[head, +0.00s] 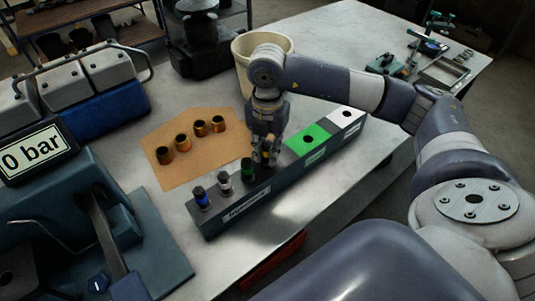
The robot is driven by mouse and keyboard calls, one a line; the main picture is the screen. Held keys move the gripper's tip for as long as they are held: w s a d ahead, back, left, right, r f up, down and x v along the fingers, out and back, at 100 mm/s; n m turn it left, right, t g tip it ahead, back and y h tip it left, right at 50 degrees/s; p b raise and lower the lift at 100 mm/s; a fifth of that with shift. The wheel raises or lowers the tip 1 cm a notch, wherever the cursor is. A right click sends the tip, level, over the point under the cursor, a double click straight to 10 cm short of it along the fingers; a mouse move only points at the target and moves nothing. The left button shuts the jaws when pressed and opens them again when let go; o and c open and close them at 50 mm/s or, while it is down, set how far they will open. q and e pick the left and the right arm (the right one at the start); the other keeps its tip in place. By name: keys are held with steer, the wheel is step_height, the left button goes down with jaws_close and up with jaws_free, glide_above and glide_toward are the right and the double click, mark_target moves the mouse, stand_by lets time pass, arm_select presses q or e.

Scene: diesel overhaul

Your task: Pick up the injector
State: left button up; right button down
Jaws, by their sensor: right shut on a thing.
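A long dark rack (272,194) on the metal table holds a row of injectors. A blue-topped injector (202,198), a silver-white one (225,181) and a green-topped one (247,170) stand upright in its near-left end. My right gripper (266,157) points down over the rack just right of the green one. It is shut on an injector, which its fingers mostly hide; I cannot tell whether that injector is clear of its hole. The rack's green section (307,139) and white section (346,117) each show a dark hole. My left gripper is not in view.
Several brass sleeves (183,142) stand on brown cardboard (205,160) left of the rack. A test bench with a "0 bar" display (38,152) fills the left. A cream bucket (243,68) stands behind my right arm. Tools and a vise (428,45) lie far right.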

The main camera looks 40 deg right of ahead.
step_height(320, 180, up, 8)
steer(key=shift+w+r+b, duration=0.1)
steer(key=shift+r+b, duration=0.1)
steer(key=shift+b, duration=0.9)
step_height(320, 180, up, 8)
steer(key=p, duration=0.1)
steer(key=c, duration=2.3)
jaws_free()
steer(key=shift+r, duration=0.1)
jaws_close()
